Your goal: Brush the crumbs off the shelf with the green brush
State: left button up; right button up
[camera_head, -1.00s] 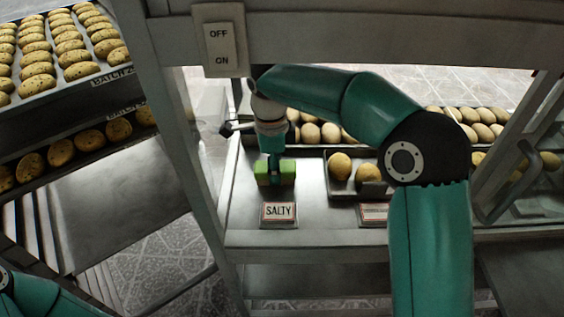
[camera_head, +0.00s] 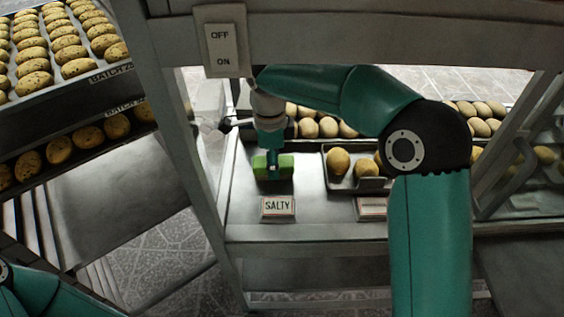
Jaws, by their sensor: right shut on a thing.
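The green brush (camera_head: 286,172) is on the metal shelf (camera_head: 307,208), behind the sign reading SALTY (camera_head: 277,207). My right gripper (camera_head: 272,170) comes down from above and is shut on the brush. The gripper hides part of the brush, and I cannot tell whether its underside touches the shelf. No crumbs can be made out on the shelf. Only part of my left arm shows at the bottom left; its gripper is outside the view.
A tray with rolls (camera_head: 338,161) stands right of the brush, with more rolls (camera_head: 328,127) behind. A second sign (camera_head: 372,207) is partly hidden by my right arm. A post (camera_head: 186,150) bounds the left, and a switch plate (camera_head: 221,48) is above.

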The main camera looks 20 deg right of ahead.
jog(key=shift+w+a+r, duration=0.15)
jog(key=shift+w+a, duration=0.05)
jog(key=shift+a, duration=0.3)
jog(key=shift+s+d, duration=0.25)
jog(key=shift+d, duration=0.6)
jog(key=shift+s+d+b, duration=0.15)
jog(key=shift+s+d, duration=0.25)
jog(key=shift+d, duration=0.6)
jog(key=shift+s+d+b, duration=0.15)
jog(key=shift+s+d, duration=0.25)
jog(key=shift+d, duration=0.55)
jog(key=shift+s+d+b, duration=0.15)
jog(key=shift+s+d, duration=0.25)
jog(key=shift+d, duration=0.6)
